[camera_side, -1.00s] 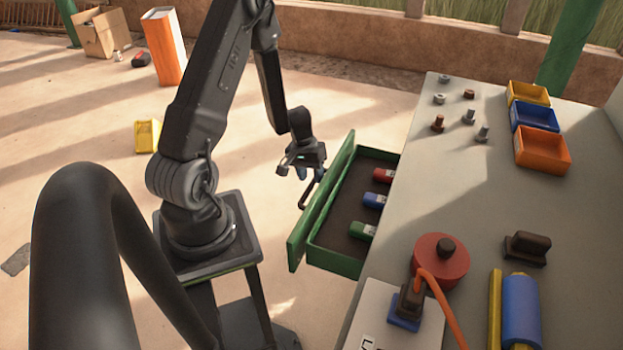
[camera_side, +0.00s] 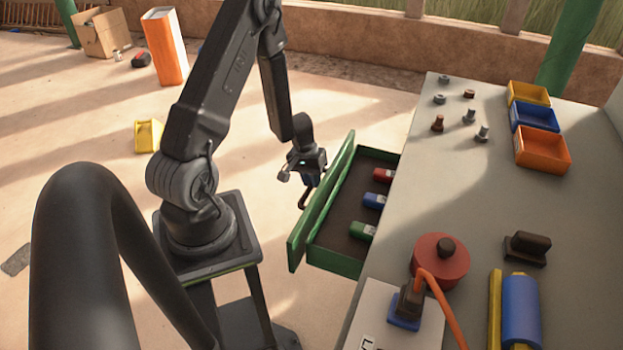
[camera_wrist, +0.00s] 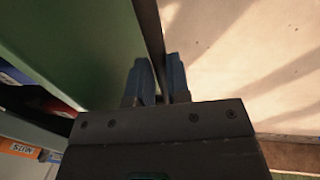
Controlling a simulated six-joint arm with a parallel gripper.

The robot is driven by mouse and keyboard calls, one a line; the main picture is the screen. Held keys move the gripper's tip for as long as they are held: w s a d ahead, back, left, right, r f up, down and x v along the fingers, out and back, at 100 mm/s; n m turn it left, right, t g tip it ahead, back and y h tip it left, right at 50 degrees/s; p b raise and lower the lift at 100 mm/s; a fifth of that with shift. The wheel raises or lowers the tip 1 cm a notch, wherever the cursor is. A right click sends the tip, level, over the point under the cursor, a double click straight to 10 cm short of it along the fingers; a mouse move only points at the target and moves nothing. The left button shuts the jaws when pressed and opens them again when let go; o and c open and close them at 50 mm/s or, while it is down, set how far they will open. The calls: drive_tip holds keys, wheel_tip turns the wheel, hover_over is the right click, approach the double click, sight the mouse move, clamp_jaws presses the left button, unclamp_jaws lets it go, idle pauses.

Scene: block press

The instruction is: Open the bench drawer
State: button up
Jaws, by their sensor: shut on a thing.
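The green bench drawer (camera_side: 345,262) stands pulled out from the left side of the grey bench (camera_side: 420,205). Its front panel (camera_side: 318,205) is clear of the bench, and the dark inside shows. Red, blue and green items lie in it. My gripper (camera_side: 307,180) is at the outer side of the drawer front, shut on the dark handle (camera_side: 303,198). In the wrist view its blue fingers (camera_wrist: 159,80) stand either side of the dark handle bar (camera_wrist: 150,35), beside the green drawer front (camera_wrist: 85,45). The exact contact is hard to see.
On the bench are yellow, blue and orange bins (camera_side: 542,150), several bolts and nuts, a red round part (camera_side: 440,262) and an orange cable. A thick black curved tube (camera_side: 75,260) fills the lower left.

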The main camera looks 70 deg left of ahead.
clamp_jaws()
drive_tip(key=s+a, duration=0.6)
drive_tip(key=shift+s+a, duration=0.3)
drive_tip(key=shift+a, duration=0.05)
drive_tip(key=o, duration=0.6)
unclamp_jaws()
drive_tip(key=shift+r, duration=0.15)
drive_tip(key=r, duration=0.4)
drive_tip(key=s+a+r, duration=0.1)
drive_tip(key=r, duration=0.6)
drive_tip(key=shift+s+a+r, duration=0.25)
drive_tip(key=shift+s+r, duration=0.05)
